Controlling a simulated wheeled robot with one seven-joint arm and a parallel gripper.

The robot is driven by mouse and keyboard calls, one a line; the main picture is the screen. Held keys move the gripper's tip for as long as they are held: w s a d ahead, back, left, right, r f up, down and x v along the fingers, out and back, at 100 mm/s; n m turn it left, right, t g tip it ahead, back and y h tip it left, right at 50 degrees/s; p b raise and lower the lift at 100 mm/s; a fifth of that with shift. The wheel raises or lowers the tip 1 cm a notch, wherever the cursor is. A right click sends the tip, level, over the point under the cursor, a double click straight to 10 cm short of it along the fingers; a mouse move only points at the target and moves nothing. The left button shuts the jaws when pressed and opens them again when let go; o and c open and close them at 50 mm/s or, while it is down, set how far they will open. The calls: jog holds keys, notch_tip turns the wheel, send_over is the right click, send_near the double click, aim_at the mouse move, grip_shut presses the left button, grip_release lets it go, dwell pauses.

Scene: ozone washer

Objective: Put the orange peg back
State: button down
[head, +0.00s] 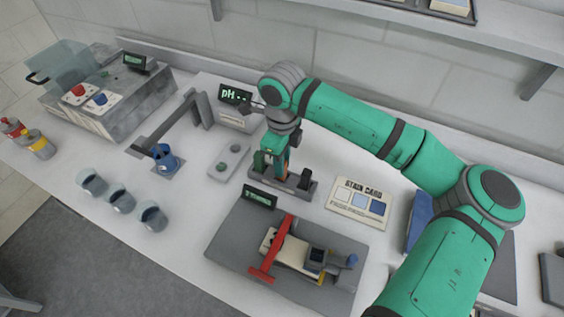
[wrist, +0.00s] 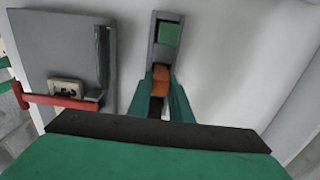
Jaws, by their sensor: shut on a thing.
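My gripper (head: 279,160) points down over a dark grey holder (head: 293,189) on the bench. The orange peg (wrist: 160,76) shows between my two green fingers (wrist: 160,98) in the wrist view. In the head view a sliver of the orange peg (head: 282,165) shows at the fingers, just above or in the holder. My fingers are shut on it. A green block (wrist: 168,33) sits at one end of the holder in the wrist view. The peg's lower end is hidden, so I cannot tell whether it is in a slot.
A grey platform (head: 225,240) with a red bar (head: 272,247) stands in front of the holder. A stain card (head: 358,203) lies to the right. A blue cup (head: 164,157) and a pH display (head: 235,95) stand to the left. Several clear cups stand near the front edge.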

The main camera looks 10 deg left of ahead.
jog(key=shift+f, duration=0.1)
jog(key=c, duration=1.6)
grip_release()
notch_tip(320, 180, up, 12)
jog(key=shift+r, duration=0.15)
